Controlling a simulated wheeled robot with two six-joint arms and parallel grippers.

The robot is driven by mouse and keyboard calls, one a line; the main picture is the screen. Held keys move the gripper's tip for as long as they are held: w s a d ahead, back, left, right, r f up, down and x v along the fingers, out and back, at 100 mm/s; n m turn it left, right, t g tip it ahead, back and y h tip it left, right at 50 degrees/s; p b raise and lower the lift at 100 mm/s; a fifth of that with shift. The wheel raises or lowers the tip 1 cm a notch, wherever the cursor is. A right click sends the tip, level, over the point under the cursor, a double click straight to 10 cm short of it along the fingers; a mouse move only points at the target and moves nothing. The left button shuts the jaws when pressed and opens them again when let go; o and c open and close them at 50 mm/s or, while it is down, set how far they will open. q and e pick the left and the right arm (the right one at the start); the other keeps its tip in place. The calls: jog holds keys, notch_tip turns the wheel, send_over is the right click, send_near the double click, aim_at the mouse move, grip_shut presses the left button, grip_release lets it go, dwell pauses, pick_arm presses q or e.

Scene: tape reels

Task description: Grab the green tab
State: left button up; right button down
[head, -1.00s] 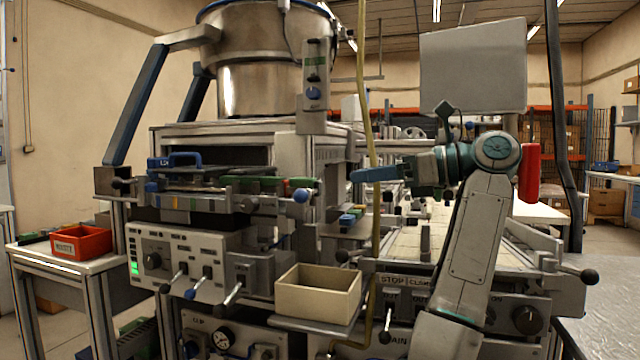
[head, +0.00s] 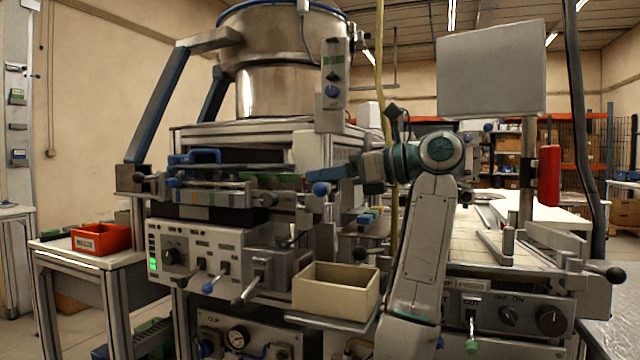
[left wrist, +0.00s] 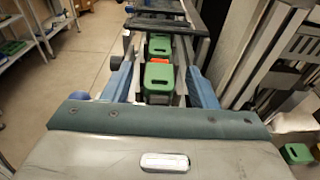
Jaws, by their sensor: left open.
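My left gripper (head: 345,173) reaches in from the right side of the head view, pointing left at the front of the machine beside a blue ball knob (head: 320,188). In the left wrist view its blue fingers (left wrist: 160,72) stand apart. A green tab (left wrist: 158,80) shows between them, with no visible grip on it. A second green tab (left wrist: 159,46) lies farther along the same channel, with an orange-red piece (left wrist: 158,62) between the two. In the head view a green strip (head: 287,178) shows just left of the fingers; small details there are unclear. My right gripper is not seen.
A beige open box (head: 336,290) stands below on a ledge. Control levers and a lit panel (head: 172,257) are on the machine's front. A red bin (head: 101,240) sits on the left side table. A yellowish hose (head: 381,90) hangs behind my arm.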

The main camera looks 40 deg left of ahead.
pick_arm(q)
jog(key=shift+d+r, duration=0.1)
jog(key=shift+c, duration=0.8)
grip_shut()
